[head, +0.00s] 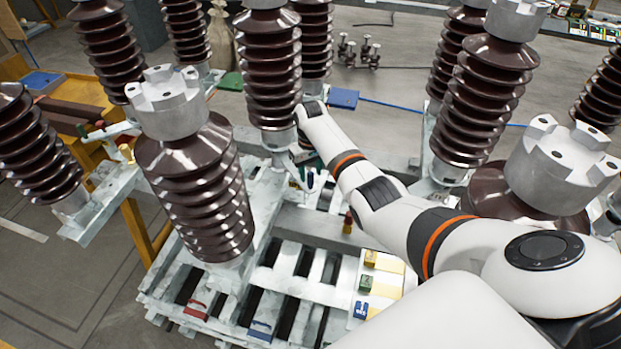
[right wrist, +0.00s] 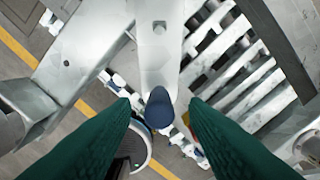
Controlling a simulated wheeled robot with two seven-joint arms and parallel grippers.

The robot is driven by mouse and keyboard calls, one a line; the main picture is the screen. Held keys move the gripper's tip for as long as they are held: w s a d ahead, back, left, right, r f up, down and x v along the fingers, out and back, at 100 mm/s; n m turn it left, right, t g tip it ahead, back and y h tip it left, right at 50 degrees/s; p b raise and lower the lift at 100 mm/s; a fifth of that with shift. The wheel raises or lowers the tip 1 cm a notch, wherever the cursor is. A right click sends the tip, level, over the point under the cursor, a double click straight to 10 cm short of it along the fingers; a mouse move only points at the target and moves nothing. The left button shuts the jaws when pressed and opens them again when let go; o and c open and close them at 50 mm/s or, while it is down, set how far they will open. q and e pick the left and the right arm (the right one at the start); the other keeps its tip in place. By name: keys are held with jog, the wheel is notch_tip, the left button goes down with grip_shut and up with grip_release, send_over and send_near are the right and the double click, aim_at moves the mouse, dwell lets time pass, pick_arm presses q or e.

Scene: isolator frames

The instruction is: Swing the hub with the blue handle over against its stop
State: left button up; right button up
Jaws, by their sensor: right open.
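In the right wrist view the blue handle (right wrist: 158,107) is a rounded dark-blue knob at the end of a pale metal hub arm (right wrist: 158,45). My right gripper (right wrist: 160,102) has its two green fingers spread on either side of the knob, with a visible gap on each side. In the head view my right gripper (head: 305,178) is low beside the middle brown insulator column (head: 268,75), partly covered by my own wrist. The hub and its stop cannot be made out clearly there. My left gripper is not in view.
Ribbed brown insulators stand around the frame, one with a grey cap (head: 168,100) at front left. A white plate (head: 390,285) bears yellow, green and blue blocks. A red-tipped handle (head: 348,222) stands near my forearm. A slatted pale base (head: 200,290) lies below.

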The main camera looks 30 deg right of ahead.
notch_tip(320, 180, down, 4)
jog(key=shift+w+r, duration=0.1)
jog(key=shift+r, duration=0.15)
jog(key=shift+a+f, duration=0.1)
jog(key=shift+f, duration=0.2)
jog(key=shift+c, duration=0.2)
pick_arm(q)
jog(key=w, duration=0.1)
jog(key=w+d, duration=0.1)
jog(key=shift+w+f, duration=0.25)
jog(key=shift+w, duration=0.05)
pick_arm(e)
grip_shut()
